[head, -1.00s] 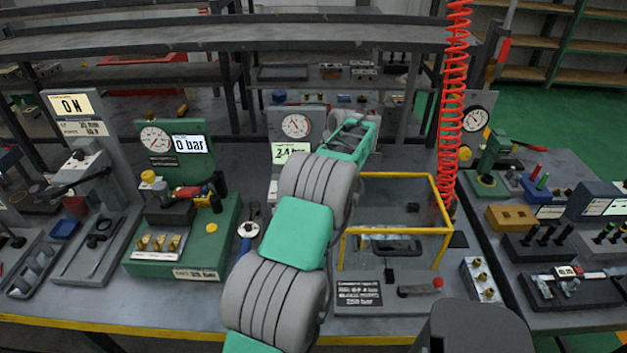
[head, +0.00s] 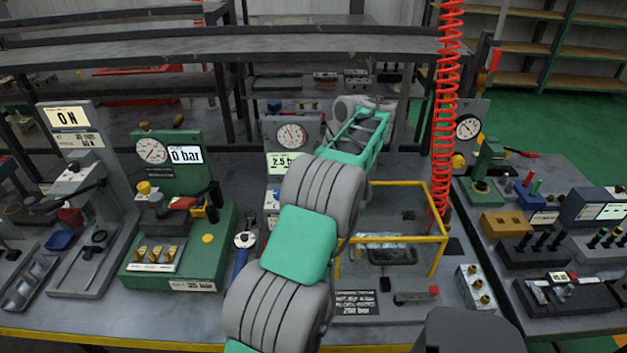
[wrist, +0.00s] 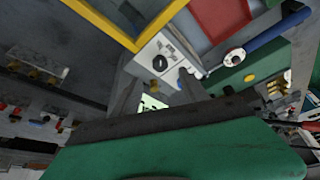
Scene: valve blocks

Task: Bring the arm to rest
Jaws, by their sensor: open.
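My arm (head: 305,243), with grey joints and green links, rises from the bottom middle of the head view. It reaches over the bench (head: 100,318) and stands in front of the middle station. In the head view its far end bends at a green link (head: 362,138), and the fingers are not clear there. In the wrist view my gripper (wrist: 158,90) shows two dark fingers standing apart above a dark bar and a green body. Nothing is seen held between them. A pale station panel with a black knob (wrist: 160,63) lies beyond the fingers.
A yellow-framed box (head: 440,238) stands right of my arm, beside a hanging red coiled hose (head: 447,120). A green gauge station (head: 165,150) and a blue-handled tool (head: 241,258) are on the left. Shelves (head: 200,55) span the back. A second bench stands at right.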

